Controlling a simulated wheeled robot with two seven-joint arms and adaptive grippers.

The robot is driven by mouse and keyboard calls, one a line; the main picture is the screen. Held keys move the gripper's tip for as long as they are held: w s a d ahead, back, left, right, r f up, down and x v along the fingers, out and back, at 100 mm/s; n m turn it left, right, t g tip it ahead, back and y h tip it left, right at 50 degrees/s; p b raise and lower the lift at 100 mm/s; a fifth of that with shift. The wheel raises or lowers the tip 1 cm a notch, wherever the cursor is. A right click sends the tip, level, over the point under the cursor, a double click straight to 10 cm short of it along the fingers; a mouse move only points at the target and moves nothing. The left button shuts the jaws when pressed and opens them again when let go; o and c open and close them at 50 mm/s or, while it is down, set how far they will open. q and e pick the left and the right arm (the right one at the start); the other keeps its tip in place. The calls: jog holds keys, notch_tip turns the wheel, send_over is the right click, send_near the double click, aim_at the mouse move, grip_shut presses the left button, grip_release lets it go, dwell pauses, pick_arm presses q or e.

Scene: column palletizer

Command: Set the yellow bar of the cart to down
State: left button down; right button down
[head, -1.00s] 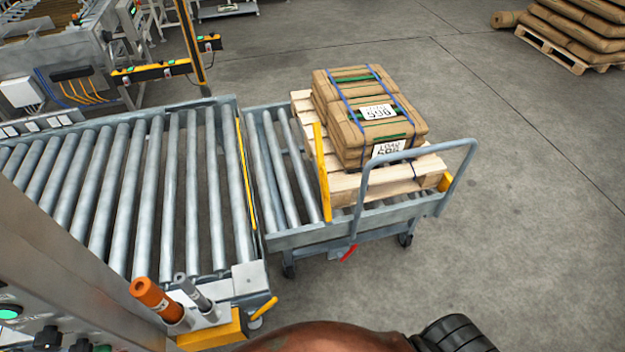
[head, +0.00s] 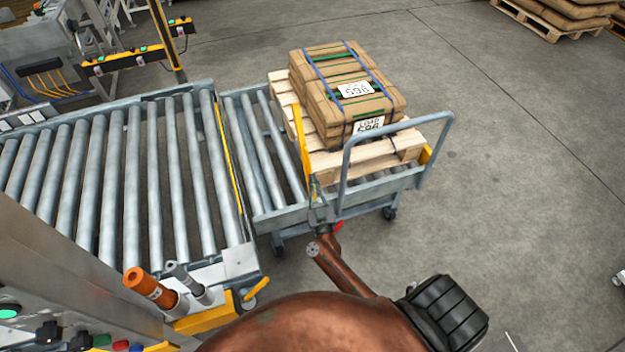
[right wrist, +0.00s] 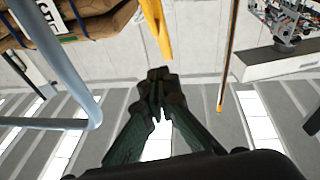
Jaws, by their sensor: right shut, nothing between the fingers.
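The cart (head: 372,192) has a roller deck and stands beside the roller conveyor. Its yellow bar (head: 301,143) shows as a long strip on the left side of the pallet load, in a raised position. It also shows in the right wrist view (right wrist: 156,28), just beyond the fingertips. My right gripper (head: 315,182) is at the bar's near end and hides part of it. Its fingers (right wrist: 160,76) are shut and empty, close to the bar; I cannot tell if they touch it. My left gripper is not in view.
A wooden pallet (head: 330,162) with strapped brown sacks (head: 348,92) rests on the cart. The cart's grey handle loop (head: 400,124) rises right of my gripper. A red pedal (head: 338,225) sits below. The conveyor (head: 120,180) is left; open floor lies right.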

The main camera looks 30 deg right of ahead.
send_near(307, 150)
notch_tip(307, 150, up, 3)
jog(key=w, duration=0.2)
jog(key=w+b, duration=0.1)
jog(key=w+d+f+b, duration=0.1)
jog(key=shift+w+d+f, duration=0.2)
jog(key=shift+w+d, duration=0.1)
jog(key=shift+w, duration=0.05)
jog(key=shift+w+d+f, duration=0.1)
jog(key=shift+w+d, duration=0.1)
jog(key=shift+w, duration=0.05)
